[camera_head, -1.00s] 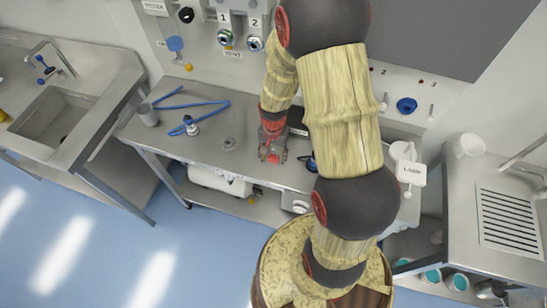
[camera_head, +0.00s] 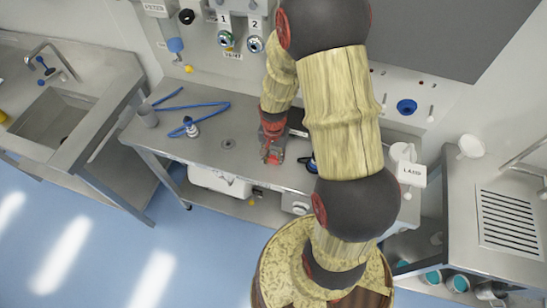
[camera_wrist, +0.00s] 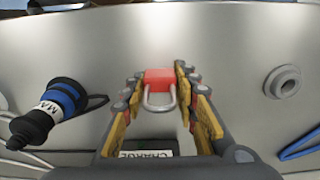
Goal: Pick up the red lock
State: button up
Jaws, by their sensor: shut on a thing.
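The red lock (camera_wrist: 158,77) has a red body and a pale metal shackle. In the wrist view it sits between the fingertips of my gripper (camera_wrist: 161,85), with the shackle toward the palm. My gripper is shut on it. In the head view my gripper (camera_head: 271,156) is over the front part of the steel bench (camera_head: 210,140). The lock cannot be told apart from the red gripper parts there.
A black and blue plug-like part (camera_wrist: 50,112) lies left of the fingers, and a round grey fitting (camera_wrist: 283,82) lies right. Blue tubing (camera_head: 190,106) and a grey cup (camera_head: 148,116) are on the bench's left.

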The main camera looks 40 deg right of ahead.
aim_at(273, 156)
notch_tip(273, 156, up, 3)
jog(key=shift+w, duration=0.1)
jog(key=s+r+p, duration=0.2)
jog(key=s+r, duration=0.8)
jog(key=s, duration=0.4)
jog(key=shift+f, duration=0.1)
dwell(0.3)
